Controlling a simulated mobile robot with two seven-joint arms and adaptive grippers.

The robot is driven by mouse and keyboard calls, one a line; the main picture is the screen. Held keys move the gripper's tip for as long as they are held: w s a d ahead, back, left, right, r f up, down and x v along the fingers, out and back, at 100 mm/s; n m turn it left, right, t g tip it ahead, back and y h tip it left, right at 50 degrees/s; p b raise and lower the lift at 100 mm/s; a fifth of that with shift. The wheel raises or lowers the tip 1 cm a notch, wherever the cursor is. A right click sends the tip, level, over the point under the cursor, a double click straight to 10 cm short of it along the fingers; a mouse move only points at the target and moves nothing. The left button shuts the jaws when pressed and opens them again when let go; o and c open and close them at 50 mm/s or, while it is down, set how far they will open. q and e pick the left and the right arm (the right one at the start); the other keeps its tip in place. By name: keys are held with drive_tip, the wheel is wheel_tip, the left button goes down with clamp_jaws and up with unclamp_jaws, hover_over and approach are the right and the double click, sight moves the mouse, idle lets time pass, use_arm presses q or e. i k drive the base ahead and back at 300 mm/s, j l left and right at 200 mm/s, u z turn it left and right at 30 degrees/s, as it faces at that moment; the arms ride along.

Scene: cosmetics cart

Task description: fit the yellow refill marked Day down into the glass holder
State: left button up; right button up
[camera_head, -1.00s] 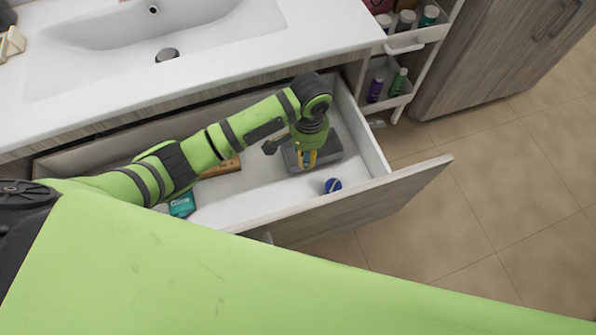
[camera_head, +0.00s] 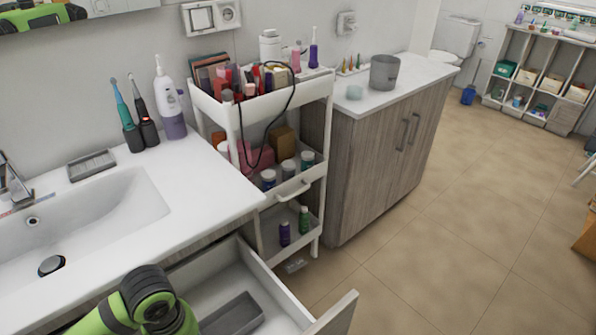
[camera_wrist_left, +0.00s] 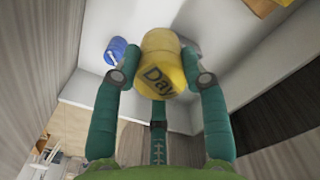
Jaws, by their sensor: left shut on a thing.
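My left gripper (camera_wrist_left: 162,78) is shut on the yellow refill (camera_wrist_left: 165,62), whose end marked "Day" faces the wrist camera. In the wrist view it holds the refill above the white drawer floor. In the head view my left arm stands over the open drawer at the bottom left; its fingers and the refill are hidden there. A small pale translucent cup (camera_head: 355,91) stands on the far countertop; it may be the glass holder, but I cannot tell for sure. My right gripper is not in view.
The drawer (camera_head: 335,312) holds a grey tray (camera_head: 232,316) and a blue-lidded round item (camera_wrist_left: 117,50). A white cart (camera_head: 262,200) full of cosmetics stands between the sink counter and the far cabinet (camera_head: 375,165). A grey bin (camera_head: 384,72) stands close to the pale cup.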

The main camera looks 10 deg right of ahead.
sight(353, 92)
drive_tip(key=i+l, duration=0.15)
drive_tip(key=l, duration=0.2)
drive_tip(key=i+l, duration=0.15)
drive_tip(key=l, duration=0.15)
drive_tip(key=i+l, duration=0.15)
drive_tip(key=l, duration=0.2)
drive_tip(key=i+l, duration=0.35)
drive_tip(key=l, duration=0.3)
